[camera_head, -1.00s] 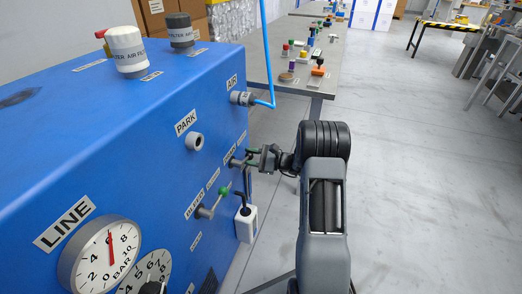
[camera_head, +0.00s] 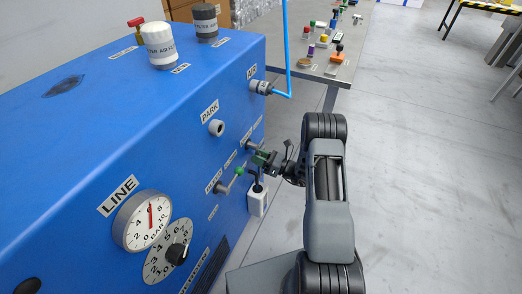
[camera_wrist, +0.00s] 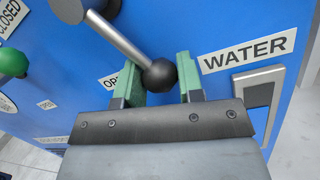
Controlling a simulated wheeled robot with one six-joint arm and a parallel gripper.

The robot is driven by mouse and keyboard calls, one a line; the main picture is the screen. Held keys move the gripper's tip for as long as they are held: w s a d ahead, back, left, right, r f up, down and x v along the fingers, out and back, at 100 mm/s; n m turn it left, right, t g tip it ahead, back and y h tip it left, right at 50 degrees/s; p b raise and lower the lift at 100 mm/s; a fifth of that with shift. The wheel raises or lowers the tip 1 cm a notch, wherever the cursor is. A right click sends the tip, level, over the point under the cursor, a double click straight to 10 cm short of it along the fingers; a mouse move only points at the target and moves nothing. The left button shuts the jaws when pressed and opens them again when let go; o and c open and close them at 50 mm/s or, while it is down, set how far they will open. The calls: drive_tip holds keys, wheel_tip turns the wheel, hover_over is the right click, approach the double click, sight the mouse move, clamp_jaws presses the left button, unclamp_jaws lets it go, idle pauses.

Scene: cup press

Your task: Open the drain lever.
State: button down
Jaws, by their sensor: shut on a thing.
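The drain lever has a grey metal shaft and a black ball knob (camera_wrist: 160,75). In the wrist view the shaft slants from its pivot at the upper left down to the ball, close to a partly covered "OPEN" label. My gripper (camera_wrist: 163,84) has its two green fingers on either side of the ball and is shut on it. In the head view my gripper (camera_head: 262,159) is at the blue machine's side face, just right of and below the lever's pivot (camera_head: 250,144). The ball is hidden there by the fingers.
A second lever with a green knob (camera_head: 239,171) sits close to the left of my gripper. The LINE gauge (camera_head: 140,225) and a dial (camera_head: 160,262) are further left. Open floor (camera_head: 425,190) lies to the right.

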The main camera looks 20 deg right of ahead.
drive_tip(key=shift+s+a+r+m+p, duration=0.25)
drive_tip(key=shift+a+r+m+p, duration=0.15)
drive_tip(key=shift+m, duration=0.4)
drive_tip(key=shift+f+t, duration=0.15)
drive_tip(key=shift+t, duration=0.25)
drive_tip(key=c, duration=1.1)
unclamp_jaws()
drive_tip(key=o, duration=0.3)
drive_tip(key=shift+s+f, duration=0.15)
drive_tip(key=shift+f, duration=0.05)
drive_tip(key=shift+d, duration=0.1)
drive_tip(key=v, duration=0.7)
drive_tip(key=p+v, duration=0.1)
drive_tip(key=v, duration=0.5)
drive_tip(key=shift+s+d+r+p, duration=0.15)
drive_tip(key=shift+s+d+p, duration=0.15)
